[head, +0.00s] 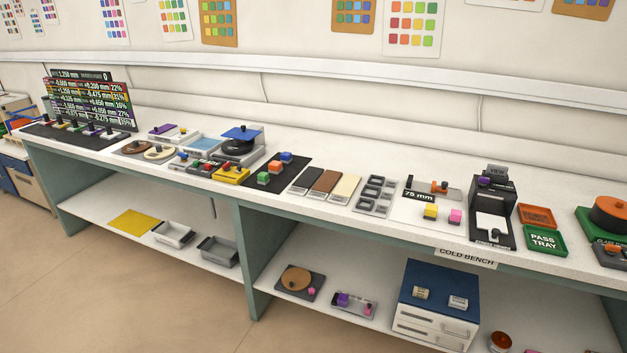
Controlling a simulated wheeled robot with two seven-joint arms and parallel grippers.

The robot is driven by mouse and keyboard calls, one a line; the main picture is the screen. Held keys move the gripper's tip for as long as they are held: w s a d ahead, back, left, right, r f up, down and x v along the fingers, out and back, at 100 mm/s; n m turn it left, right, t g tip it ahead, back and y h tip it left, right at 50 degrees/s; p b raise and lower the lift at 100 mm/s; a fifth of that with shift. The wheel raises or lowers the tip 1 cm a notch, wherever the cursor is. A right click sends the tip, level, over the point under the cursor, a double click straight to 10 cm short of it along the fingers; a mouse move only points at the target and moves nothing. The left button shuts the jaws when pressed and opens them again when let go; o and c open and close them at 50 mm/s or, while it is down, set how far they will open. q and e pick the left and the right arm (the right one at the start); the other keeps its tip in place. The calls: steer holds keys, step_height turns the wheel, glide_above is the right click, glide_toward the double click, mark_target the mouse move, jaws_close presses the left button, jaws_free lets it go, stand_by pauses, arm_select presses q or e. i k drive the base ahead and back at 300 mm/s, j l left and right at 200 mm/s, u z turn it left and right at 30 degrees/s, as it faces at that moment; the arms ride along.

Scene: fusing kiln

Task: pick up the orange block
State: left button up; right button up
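An orange-red block (275,168) sits on a black mat (291,175) near the middle of the white bench. A green block (263,179) is in front of it on the left, and a blue block (286,157) is behind it on the right. Each of these blocks seems to have a small dark knob or top. A smaller orange piece (440,186) also shows on a grey device farther right. Neither of my grippers is in view.
The long bench (345,160) is crowded along its front. Left of the mat are a yellow block (231,174) and a dark round device with a blue plate (241,133). Right of it lie coloured slabs (325,181), a grey slotted tray (374,194) and a green pass tray (546,240).

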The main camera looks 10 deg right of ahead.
mark_target(276, 167)
steer(key=i+j, duration=1)
steer(key=i+j+u, duration=0.05)
steer(key=i, duration=0.05)
